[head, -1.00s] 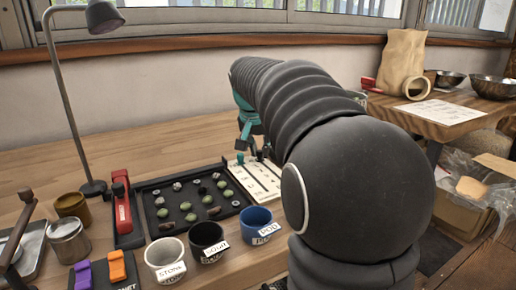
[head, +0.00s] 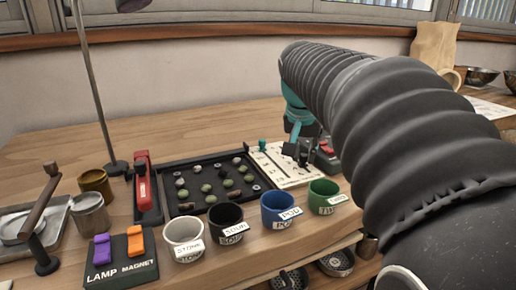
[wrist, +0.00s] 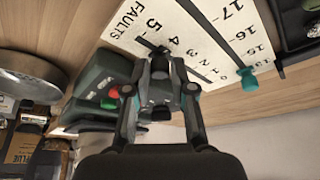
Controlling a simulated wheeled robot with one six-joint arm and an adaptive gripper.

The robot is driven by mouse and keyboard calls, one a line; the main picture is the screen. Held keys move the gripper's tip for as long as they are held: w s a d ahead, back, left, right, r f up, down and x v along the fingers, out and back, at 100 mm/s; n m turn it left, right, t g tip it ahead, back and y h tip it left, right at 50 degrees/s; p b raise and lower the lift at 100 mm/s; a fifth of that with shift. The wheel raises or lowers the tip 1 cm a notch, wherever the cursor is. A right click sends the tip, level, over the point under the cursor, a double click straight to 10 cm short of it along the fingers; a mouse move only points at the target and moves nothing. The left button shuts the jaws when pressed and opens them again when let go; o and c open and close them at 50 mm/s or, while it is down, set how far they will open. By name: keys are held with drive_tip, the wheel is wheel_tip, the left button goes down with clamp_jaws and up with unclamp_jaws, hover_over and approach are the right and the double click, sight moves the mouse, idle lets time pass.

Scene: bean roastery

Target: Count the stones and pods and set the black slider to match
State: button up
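The black sorting tray (head: 168,212) holds several green beans and several pale or dark pieces, too small to sort surely into stones and pods. Right of it lies the white scale board (head: 292,180), with numbers and "FAULTS" readable in the wrist view (wrist: 118,32). A teal slider (head: 262,145) stands at the board's far edge, also in the wrist view (wrist: 249,80). My gripper (head: 299,152) is low over the board's right side, near the FAULTS 4 and 5 marks. A dark piece (wrist: 150,46), perhaps the black slider, shows by its fingertips; whether they touch it or are closed is unclear.
Stone (head: 184,240), sour (head: 226,224), pod (head: 280,211) and green (head: 324,197) cups stand along the front. A red-handled device (head: 143,182) is left of the tray. A red-topped device (head: 327,152) is close right of my gripper. Lamp and magnet switches (head: 120,262) are front left.

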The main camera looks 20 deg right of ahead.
drive_tip(key=shift+o, duration=0.9)
drive_tip(key=v, duration=1.2)
drive_tip(key=shift+d, duration=0.1)
